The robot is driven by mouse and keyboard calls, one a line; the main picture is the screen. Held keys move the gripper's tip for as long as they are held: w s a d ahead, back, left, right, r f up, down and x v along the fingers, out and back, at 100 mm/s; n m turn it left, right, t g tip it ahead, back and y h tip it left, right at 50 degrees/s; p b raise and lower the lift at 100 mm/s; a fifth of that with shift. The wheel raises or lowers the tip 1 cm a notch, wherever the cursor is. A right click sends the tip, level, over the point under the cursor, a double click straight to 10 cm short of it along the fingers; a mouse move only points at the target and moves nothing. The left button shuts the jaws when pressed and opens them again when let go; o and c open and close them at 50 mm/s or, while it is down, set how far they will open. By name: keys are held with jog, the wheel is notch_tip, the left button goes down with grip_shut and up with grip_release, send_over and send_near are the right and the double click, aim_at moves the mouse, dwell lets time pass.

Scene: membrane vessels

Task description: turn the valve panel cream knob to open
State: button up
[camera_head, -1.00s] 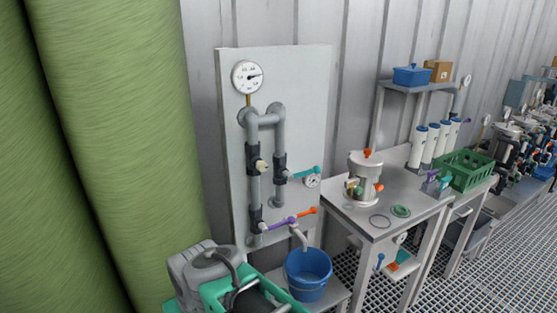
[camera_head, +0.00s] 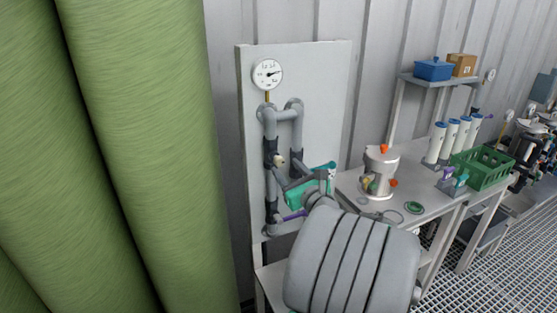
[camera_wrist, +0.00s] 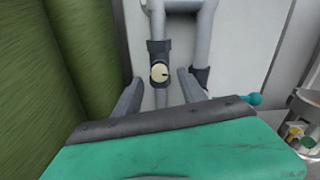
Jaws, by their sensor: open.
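The cream knob (camera_head: 280,160) sits on a dark valve body on the left grey pipe of the white valve panel (camera_head: 325,85). In the wrist view the cream knob (camera_wrist: 159,73) is round with a dark mark on its face, and it appears between my two fingers. My gripper (camera_wrist: 160,88) is open, with a finger on either side of the knob in the picture. Whether the fingertips reach its depth, I cannot tell. In the head view my gripper (camera_head: 287,176) is just below and right of the knob, and my arm hides the lower right of the panel.
A pressure gauge (camera_head: 267,74) is above the pipes. Green rolls (camera_head: 150,130) stand at left. A bench (camera_head: 432,205) with a metal vessel (camera_head: 380,170) is at right.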

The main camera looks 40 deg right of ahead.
aim_at(280, 163)
jog(key=p+x, duration=0.1)
jog(key=x, duration=0.4)
jog(key=shift+w, duration=0.35)
grip_shut()
